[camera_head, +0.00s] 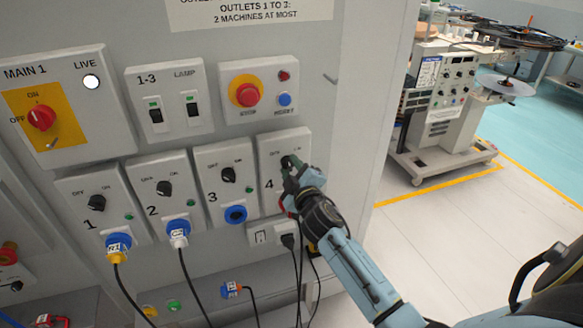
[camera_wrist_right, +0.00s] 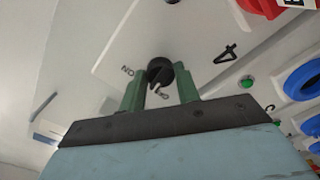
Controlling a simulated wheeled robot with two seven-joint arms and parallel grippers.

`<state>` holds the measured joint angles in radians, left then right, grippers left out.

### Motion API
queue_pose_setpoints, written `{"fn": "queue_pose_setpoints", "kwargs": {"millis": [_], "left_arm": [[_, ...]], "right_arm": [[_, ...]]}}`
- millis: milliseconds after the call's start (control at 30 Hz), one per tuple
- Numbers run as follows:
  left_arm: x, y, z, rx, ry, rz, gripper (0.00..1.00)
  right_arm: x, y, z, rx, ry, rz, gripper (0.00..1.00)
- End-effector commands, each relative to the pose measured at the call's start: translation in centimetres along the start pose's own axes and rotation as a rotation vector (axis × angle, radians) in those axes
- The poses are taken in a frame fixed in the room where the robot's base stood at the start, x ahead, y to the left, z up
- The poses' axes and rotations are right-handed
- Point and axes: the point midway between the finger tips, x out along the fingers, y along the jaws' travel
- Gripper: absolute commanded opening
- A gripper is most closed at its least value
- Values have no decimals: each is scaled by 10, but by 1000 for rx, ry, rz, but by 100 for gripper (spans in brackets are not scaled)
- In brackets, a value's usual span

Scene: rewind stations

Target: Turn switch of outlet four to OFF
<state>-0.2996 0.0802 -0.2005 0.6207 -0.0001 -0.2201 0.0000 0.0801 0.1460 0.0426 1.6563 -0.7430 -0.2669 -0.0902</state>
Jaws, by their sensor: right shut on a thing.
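The panel of outlet four (camera_head: 273,147) is the rightmost in the lower row, with a "4" printed at its left. Its black rotary switch (camera_head: 287,160) is mostly covered by my right gripper (camera_head: 291,166). In the right wrist view the switch (camera_wrist_right: 159,68) is a round black knob between the green fingers of my gripper (camera_wrist_right: 160,80), which is shut on it. The ON and OFF lettering shows beside the knob, turned over. I cannot tell its exact setting. My left gripper is out of view.
Outlets one (camera_head: 98,202), two (camera_head: 164,188) and three (camera_head: 228,175) sit to the left with similar switches. A red stop button (camera_head: 247,94) is above. Black cables hang below the outlets. Open floor (camera_head: 450,225) lies at the right.

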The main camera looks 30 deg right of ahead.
Motion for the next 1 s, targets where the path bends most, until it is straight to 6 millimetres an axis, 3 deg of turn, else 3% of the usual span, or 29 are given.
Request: {"fn": "queue_pose_setpoints", "kwargs": {"millis": [500, 1000], "left_arm": [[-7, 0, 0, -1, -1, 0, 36], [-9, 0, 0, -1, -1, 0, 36]], "right_arm": [[0, 1, 0, -444, 0, 0, 9], [0, 1, -1, -621, 1, 0, 9]]}}
